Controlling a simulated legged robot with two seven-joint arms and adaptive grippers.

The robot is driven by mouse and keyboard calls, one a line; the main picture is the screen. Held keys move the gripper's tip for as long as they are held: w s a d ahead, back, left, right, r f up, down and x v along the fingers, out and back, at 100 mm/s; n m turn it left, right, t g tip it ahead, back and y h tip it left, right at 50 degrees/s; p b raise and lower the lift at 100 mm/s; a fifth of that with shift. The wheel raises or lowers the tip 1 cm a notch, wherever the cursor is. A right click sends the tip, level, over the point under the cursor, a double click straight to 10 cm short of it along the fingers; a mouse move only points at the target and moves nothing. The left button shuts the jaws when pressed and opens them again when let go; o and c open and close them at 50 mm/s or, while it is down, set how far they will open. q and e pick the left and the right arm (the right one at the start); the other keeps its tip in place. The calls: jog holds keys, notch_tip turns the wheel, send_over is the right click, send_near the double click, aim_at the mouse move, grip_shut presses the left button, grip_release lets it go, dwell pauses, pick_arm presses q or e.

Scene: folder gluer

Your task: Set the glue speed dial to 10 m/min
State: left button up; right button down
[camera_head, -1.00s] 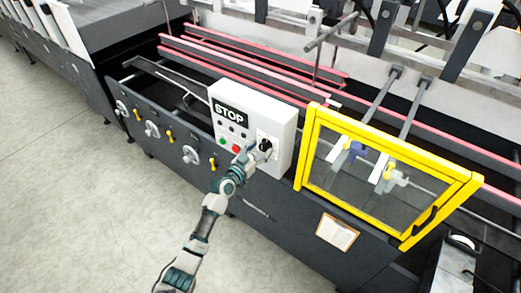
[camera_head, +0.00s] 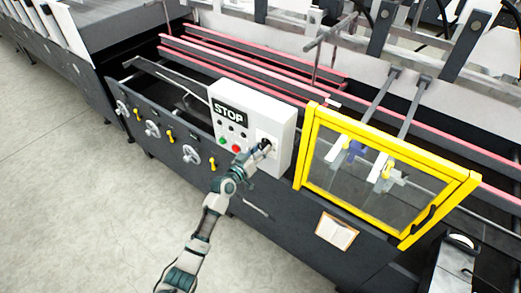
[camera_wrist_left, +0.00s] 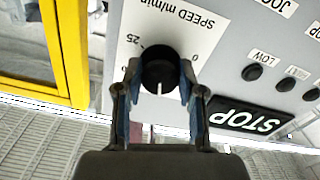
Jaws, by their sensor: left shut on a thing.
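The speed dial (camera_wrist_left: 158,62) is a round black knob with a white pointer line, on a white plate (camera_wrist_left: 193,40) marked "SPEED m/min". In the left wrist view, the numbers 25 and 0 show near it, and the pointer line points down in the picture. My left gripper (camera_wrist_left: 160,76) is shut on the dial, one finger at each side. In the head view, my left gripper (camera_head: 262,149) is at the right part of the white control box (camera_head: 283,120) and covers most of the dial. My right gripper is not in view.
A STOP label (camera_head: 228,113), a red button (camera_head: 236,148) and a green button (camera_head: 222,141) are left of the dial. A yellow-framed clear guard (camera_head: 309,140) stands close on the right. Open floor (camera_head: 70,190) lies left of my arm.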

pick_arm(q)
jog(key=n, duration=0.4)
jog(key=shift+r+n+p, duration=0.25)
jog(key=shift+n+p, duration=0.05)
jog(key=shift+p, duration=0.05)
jog(key=shift+n+p, duration=0.45)
jog(key=shift+n, duration=1.45)
jog(key=o, duration=1)
jog(key=shift+w, duration=0.1)
jog(key=shift+o, duration=0.7)
jog(key=shift+w+f, duration=0.15)
jog(key=shift+f, duration=0.1)
